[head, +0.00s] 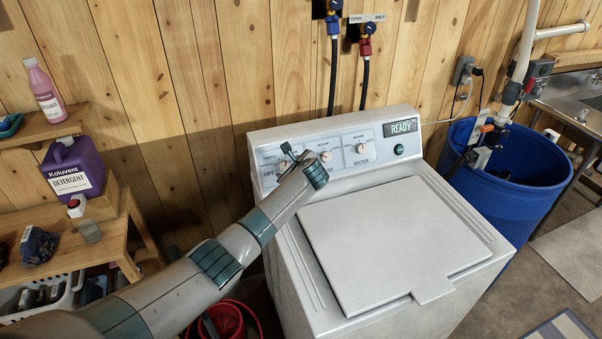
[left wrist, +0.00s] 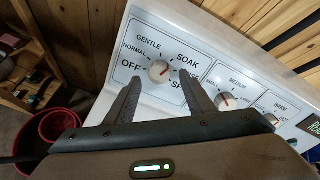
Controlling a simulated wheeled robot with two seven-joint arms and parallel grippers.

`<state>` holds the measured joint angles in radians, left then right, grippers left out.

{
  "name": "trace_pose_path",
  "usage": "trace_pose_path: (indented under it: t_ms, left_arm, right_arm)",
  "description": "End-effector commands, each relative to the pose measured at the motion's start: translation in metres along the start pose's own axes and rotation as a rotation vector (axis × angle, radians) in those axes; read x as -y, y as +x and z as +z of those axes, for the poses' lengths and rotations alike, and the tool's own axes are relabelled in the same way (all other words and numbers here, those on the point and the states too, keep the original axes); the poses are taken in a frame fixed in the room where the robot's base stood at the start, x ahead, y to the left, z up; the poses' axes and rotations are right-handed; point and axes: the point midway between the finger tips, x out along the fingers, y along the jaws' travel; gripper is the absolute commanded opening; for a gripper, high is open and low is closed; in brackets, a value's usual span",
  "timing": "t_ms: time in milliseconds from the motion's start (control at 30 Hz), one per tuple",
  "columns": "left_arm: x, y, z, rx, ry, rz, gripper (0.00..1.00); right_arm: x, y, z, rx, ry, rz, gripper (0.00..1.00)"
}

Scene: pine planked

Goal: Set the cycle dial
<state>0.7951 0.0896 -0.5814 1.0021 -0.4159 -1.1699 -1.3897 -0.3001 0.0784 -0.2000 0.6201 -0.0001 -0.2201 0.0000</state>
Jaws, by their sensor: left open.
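The cycle dial (left wrist: 158,70) is a small white knob at the left end of the washer's control panel, labelled OFF, NORMAL, GENTLE, SOAK and further words partly hidden by a finger. A small red mark shows on its right side; I cannot tell exactly which label it points to. My left gripper (left wrist: 161,82) is open, its two dark fingers on either side of the dial, with no clear contact. In the head view my left gripper (head: 291,154) is at the panel and partly covers the dial area. The white washer (head: 400,245) has its lid closed. My right gripper is not in view.
Two more knobs, middle (head: 325,156) and water (head: 361,148), sit right of the dial, beside a READY display (head: 401,127). A blue barrel (head: 530,200) stands right of the washer. A wooden shelf with a purple detergent jug (head: 75,168) stands left. A red bucket (head: 228,322) is below my arm.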

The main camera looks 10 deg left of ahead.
Motion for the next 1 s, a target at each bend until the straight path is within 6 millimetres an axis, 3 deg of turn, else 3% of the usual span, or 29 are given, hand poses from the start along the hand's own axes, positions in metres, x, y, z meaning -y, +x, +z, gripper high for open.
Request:
trace_pose_path:
  t_ms: [800,1000]
  left_arm:
    - [-0.001,-0.118,-0.002,-0.001,-0.001,-0.003,0.49]
    - [0.001,-0.139,-0.002,-0.001,0.0,-0.003,0.49]
  right_arm:
    - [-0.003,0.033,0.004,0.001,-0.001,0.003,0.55]
    - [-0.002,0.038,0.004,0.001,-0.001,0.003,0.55]
